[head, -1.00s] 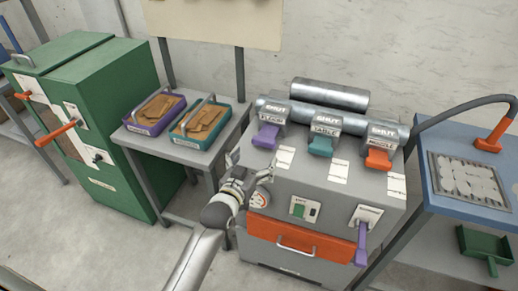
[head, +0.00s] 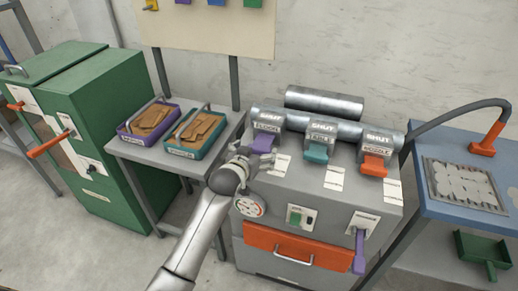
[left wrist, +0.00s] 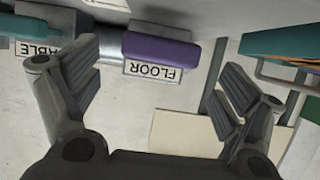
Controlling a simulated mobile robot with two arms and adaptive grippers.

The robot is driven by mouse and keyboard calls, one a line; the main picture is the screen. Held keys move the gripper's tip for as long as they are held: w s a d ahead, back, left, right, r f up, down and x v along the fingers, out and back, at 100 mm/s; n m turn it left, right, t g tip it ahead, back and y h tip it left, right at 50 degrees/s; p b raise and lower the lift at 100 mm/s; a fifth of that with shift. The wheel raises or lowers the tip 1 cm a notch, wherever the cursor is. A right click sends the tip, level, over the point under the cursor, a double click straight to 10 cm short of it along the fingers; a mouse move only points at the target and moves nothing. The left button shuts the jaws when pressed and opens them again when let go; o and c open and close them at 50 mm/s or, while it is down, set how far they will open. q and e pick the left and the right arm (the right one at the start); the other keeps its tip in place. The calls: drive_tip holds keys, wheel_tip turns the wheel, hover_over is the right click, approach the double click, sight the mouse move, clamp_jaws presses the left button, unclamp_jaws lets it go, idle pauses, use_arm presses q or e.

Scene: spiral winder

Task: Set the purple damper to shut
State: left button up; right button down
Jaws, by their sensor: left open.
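The purple damper (head: 262,144) is the leftmost of three levers along the pipe on top of the grey machine. Its lever sticks out toward me below a FLOOR plate. In the left wrist view the purple lever (left wrist: 160,48) and its FLOOR plate (left wrist: 152,69) show upside down, between and beyond my fingers. My left gripper (head: 250,162) is open and empty, just in front of and below the purple lever. In the left wrist view its fingers (left wrist: 160,75) are spread wide, with no clear contact. My right gripper is out of view.
A teal lever (head: 316,152) and an orange lever (head: 375,166) stand to the right of the purple one. Another purple handle (head: 359,250) hangs on the machine's front, beside an orange drawer (head: 285,246). Two trays (head: 146,122) (head: 196,135) sit on a side table at left.

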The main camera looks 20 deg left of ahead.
sight(262, 144)
use_arm(q)
drive_tip(key=shift+x, duration=2.1)
drive_tip(key=c, duration=1.4)
drive_tip(key=shift+w+d+b, duration=0.1)
drive_tip(key=shift+w+b, duration=0.35)
drive_tip(key=shift+w, duration=0.8)
drive_tip(key=shift+c, duration=0.3)
drive_tip(key=shift+w, duration=0.2)
drive_tip(key=shift+r, duration=0.15)
